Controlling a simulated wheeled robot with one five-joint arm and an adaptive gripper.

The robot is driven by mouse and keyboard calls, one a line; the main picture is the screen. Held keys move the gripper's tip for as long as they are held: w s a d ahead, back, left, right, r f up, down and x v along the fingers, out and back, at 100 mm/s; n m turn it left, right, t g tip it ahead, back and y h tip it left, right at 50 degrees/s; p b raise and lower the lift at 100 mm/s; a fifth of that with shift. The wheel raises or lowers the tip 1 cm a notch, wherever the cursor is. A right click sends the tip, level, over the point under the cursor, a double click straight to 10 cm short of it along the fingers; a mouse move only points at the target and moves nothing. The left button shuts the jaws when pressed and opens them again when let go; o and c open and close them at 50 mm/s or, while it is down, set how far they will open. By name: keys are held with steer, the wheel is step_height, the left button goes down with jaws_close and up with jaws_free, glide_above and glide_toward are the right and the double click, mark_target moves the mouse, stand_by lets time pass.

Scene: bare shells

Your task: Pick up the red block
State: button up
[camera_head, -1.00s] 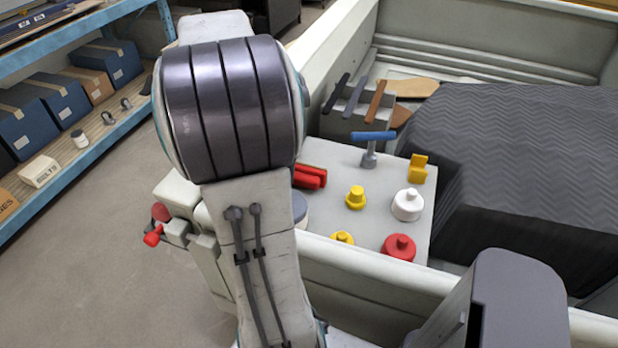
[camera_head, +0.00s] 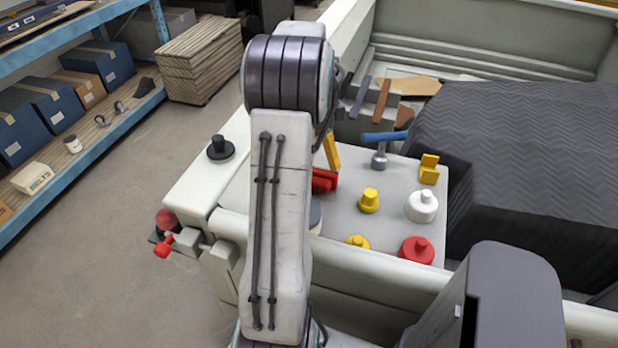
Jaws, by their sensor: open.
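A red block-like piece (camera_head: 324,180) lies on the pale panel (camera_head: 385,215), just right of my arm, which hides its left part. I cannot tell its full shape. A red round knob-topped piece (camera_head: 416,251) sits at the panel's front right. My arm stands upright in the picture's middle. My gripper is not visible; the arm's far end is hidden behind its own upper link.
Around are a yellow upright piece (camera_head: 332,152), yellow knobs (camera_head: 369,201), a white knob (camera_head: 421,207), a yellow chair-shaped piece (camera_head: 429,170) and a blue-handled T-shaped tool (camera_head: 383,138). A dark quilted cover (camera_head: 530,160) fills the right. Blue shelving (camera_head: 100,150) stands left.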

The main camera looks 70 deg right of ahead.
steer(key=shift+s+d+f+m, duration=0.3)
steer(key=shift+s+d+f, duration=0.05)
steer(key=shift+s, duration=0.1)
steer(key=shift+s+d+f, duration=0.1)
steer(key=shift+s+f, duration=0.05)
steer(key=shift+f, duration=0.5)
steer(key=f, duration=0.3)
steer(key=f+p, duration=0.1)
steer(key=f, duration=0.1)
steer(key=shift+w, duration=0.4)
steer(key=shift+f, duration=0.55)
steer(key=shift+c, duration=0.4)
steer(key=c, duration=1.3)
steer(key=shift+r, duration=0.1)
